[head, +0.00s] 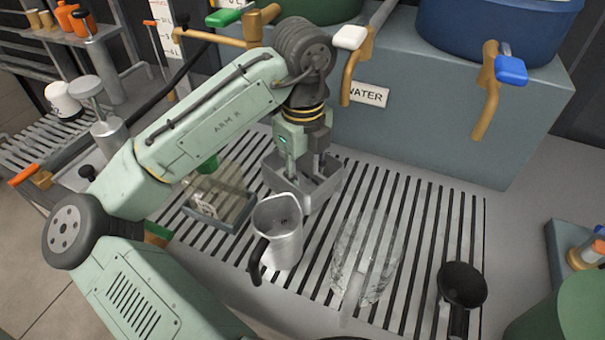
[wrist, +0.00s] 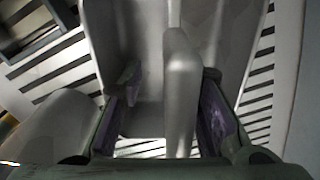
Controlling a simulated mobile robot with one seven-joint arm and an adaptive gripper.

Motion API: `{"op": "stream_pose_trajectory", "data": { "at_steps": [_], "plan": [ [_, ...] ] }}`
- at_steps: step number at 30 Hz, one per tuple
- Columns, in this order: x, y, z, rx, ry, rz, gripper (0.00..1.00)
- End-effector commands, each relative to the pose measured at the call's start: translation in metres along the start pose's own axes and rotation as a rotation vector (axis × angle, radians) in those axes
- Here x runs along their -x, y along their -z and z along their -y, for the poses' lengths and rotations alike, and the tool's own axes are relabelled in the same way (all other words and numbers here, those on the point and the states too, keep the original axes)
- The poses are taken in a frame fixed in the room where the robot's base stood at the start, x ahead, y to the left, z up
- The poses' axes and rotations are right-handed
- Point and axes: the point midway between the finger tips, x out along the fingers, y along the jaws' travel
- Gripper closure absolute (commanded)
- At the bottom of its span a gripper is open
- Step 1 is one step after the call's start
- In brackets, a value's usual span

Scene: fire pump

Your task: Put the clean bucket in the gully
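A grey, open, box-like container (head: 318,194), which may be the clean bucket, stands on the slatted drain grate (head: 425,215). My gripper (head: 305,165) points down into it. In the wrist view its two fingers (wrist: 168,118) are apart, one on each side of an upright grey bar or wall (wrist: 182,85) of this container. Gaps show between the pads and that bar, so the gripper looks open. Part of the container is hidden by my gripper.
A metal jug (head: 282,235) with a black handle stands close in front of the container. A clear vessel (head: 365,262) and a black cup-like thing (head: 462,286) are to the right. A clear box (head: 218,197) is left. A grey tank stand (head: 440,120) blocks the back.

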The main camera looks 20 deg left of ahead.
Motion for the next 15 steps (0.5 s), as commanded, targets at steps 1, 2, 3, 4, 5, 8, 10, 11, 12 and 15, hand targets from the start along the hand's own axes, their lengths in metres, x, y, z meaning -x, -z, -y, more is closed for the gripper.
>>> {"op": "stream_pose_trajectory", "data": {
  "at_steps": [1, 2, 3, 4, 5, 8, 10, 11, 12, 15],
  "plan": [
    [0.0, -0.0001, 0.0, 0.0, 0.0, 0.0, 0.7],
    [0.0, -0.0001, 0.0, 0.0, 0.0, 0.0, 0.7],
    [0.0001, -0.0001, 0.0, 0.0, 0.0, 0.0, 0.7],
    [0.0001, -0.0001, 0.0, 0.0, 0.0, 0.0, 0.7],
    [0.0002, -0.0001, 0.0, 0.0, 0.0, 0.0, 0.72],
    [0.0003, -0.0002, 0.0, 0.0, 0.0, 0.0, 0.79],
    [0.0003, -0.0002, 0.0, 0.0, 0.0, 0.0, 0.83],
    [0.0004, -0.0002, 0.0, 0.0, 0.0, 0.0, 0.85],
    [0.0004, -0.0002, 0.0, 0.0, 0.0, 0.0, 0.88],
    [0.0004, -0.0002, 0.0, 0.0, 0.0, 0.0, 0.95]
  ]
}}
